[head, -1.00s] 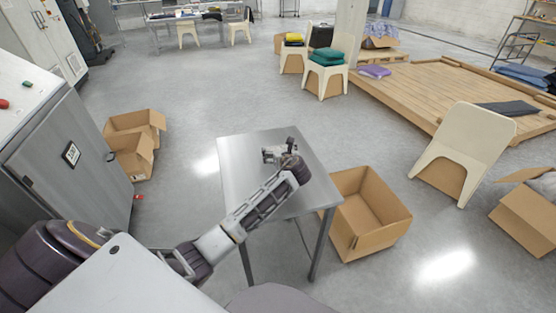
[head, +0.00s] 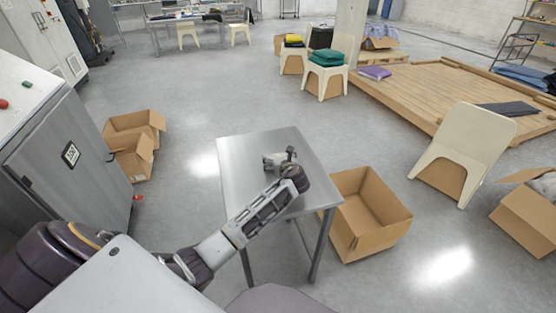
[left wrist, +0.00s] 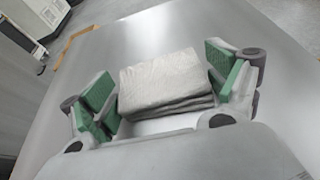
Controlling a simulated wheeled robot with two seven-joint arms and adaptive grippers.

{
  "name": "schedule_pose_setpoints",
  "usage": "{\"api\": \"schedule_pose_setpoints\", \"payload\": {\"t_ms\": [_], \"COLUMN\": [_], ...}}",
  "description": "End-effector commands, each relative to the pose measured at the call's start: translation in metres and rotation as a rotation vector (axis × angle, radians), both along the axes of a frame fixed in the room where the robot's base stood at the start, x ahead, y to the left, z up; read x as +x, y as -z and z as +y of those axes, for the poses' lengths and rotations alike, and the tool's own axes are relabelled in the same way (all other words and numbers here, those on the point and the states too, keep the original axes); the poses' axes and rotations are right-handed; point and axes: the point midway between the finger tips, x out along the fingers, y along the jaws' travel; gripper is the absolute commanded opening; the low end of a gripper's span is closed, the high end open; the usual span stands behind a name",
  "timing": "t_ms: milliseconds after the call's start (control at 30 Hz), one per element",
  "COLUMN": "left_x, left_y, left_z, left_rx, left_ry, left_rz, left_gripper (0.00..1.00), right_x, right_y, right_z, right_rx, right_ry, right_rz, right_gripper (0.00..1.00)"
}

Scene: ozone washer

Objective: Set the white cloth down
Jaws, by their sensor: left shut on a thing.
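The white cloth (left wrist: 167,82) is folded into a thick, pale grey-white pad in the left wrist view. It lies between the green-padded fingers of my left gripper (left wrist: 160,78), which is shut on it. In the head view my left gripper (head: 273,160) is over the middle of the grey metal table (head: 245,148), and the cloth is hard to make out there. I cannot tell whether the cloth touches the tabletop or hangs just above it. The table also fills the background of the left wrist view (left wrist: 245,35). My right gripper is not in view.
The tabletop around the gripper is bare. An open cardboard box (head: 365,215) stands on the floor right of the table. A grey cabinet (head: 75,160) and more boxes (head: 133,145) stand left. A cream chair (head: 465,150) and a wooden platform (head: 440,90) are at right.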

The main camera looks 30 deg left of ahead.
Motion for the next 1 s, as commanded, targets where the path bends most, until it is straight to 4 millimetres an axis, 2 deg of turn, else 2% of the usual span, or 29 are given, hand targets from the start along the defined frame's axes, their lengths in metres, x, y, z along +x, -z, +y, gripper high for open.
{"api": "schedule_pose_setpoints", "payload": {"t_ms": [67,100,167,667,1000], "left_x": [0.000,0.000,0.000,0.000,-0.018], "left_y": [0.001,0.001,0.001,-0.001,-0.012], "left_z": [0.000,0.000,0.000,0.000,-0.019], "left_rx": [0.001,0.001,0.000,-0.001,0.000], "left_ry": [0.000,0.000,0.000,0.000,0.002], "left_rz": [0.000,-0.001,0.000,-0.001,-0.001], "left_gripper": [0.65,0.94,1.00,1.00,1.00], "right_x": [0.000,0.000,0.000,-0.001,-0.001], "right_y": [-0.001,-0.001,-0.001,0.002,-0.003], "right_z": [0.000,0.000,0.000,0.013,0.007], "right_rx": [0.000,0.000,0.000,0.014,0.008], "right_ry": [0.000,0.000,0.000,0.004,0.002], "right_rz": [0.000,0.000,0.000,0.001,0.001], "right_gripper": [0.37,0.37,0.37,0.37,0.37]}}
